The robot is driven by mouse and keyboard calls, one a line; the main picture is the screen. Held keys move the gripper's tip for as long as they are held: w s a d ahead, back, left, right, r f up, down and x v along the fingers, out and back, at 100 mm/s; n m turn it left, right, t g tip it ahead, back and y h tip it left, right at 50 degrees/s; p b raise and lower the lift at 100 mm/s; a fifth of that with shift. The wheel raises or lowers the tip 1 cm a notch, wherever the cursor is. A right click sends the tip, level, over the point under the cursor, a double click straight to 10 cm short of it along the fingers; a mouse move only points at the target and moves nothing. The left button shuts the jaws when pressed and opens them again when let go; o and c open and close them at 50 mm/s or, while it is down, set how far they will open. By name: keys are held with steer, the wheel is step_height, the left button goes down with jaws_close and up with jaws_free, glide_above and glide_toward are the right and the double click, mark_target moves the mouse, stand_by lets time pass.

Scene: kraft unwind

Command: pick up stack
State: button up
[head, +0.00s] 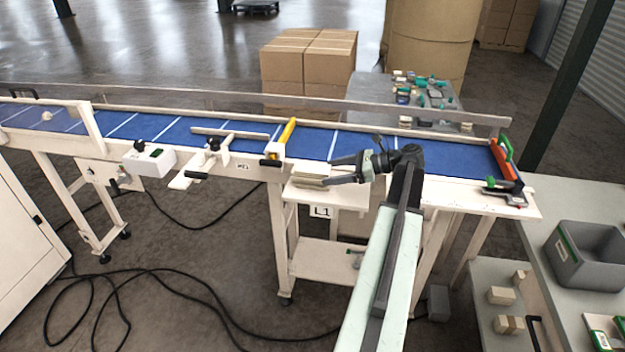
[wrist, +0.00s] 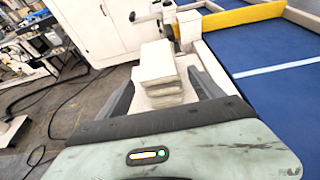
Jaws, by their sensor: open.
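The stack (wrist: 160,75) is a small pile of pale, flat cream pieces in the wrist view, with its layers a little uneven. It sits on the cream side shelf (head: 343,196) at the conveyor's near edge; in the head view the stack (head: 308,178) is partly hidden by my fingers. My gripper (head: 330,171) is open and points left along the shelf. In the wrist view its fingers (wrist: 160,95) stand on either side of the stack. I cannot tell whether either finger touches it.
The blue conveyor belt (head: 221,138) runs behind the shelf. A yellow bar (head: 287,133) crosses it just left of the stack. A control box (head: 150,159) is farther left. A grey bin (head: 584,258) stands on the table at right. Cables lie on the floor.

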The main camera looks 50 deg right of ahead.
mark_target(312, 174)
steer(key=b+x, duration=0.2)
steer(key=x, duration=0.5)
steer(key=shift+w, duration=0.25)
steer(key=shift+r, duration=0.1)
steer(key=c, duration=1.6)
